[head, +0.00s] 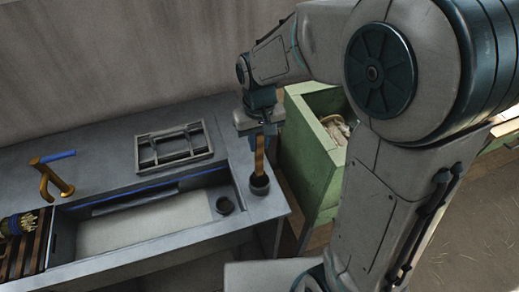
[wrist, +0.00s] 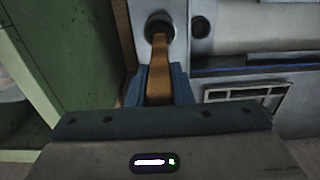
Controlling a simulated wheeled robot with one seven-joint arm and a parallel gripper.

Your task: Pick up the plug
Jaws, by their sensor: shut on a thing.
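The plug appears to be the thing with a flat orange-brown handle (head: 259,158) and a dark round end (head: 259,184), at the right front corner of the grey sink counter. In the wrist view its handle (wrist: 160,75) runs away from me to the dark end (wrist: 159,26). My gripper (wrist: 167,82) is shut on the handle, with a blue finger on each side. In the head view my gripper (head: 260,130) is above the counter corner, pointing down. I cannot tell whether the dark end touches the counter.
A sink basin (head: 145,222) lies to the left, with a dark round piece (head: 224,205) at its right end. A grey rack (head: 174,146) lies behind it. An orange tap (head: 52,178) stands farther left. A green box (head: 309,155) is close on the right.

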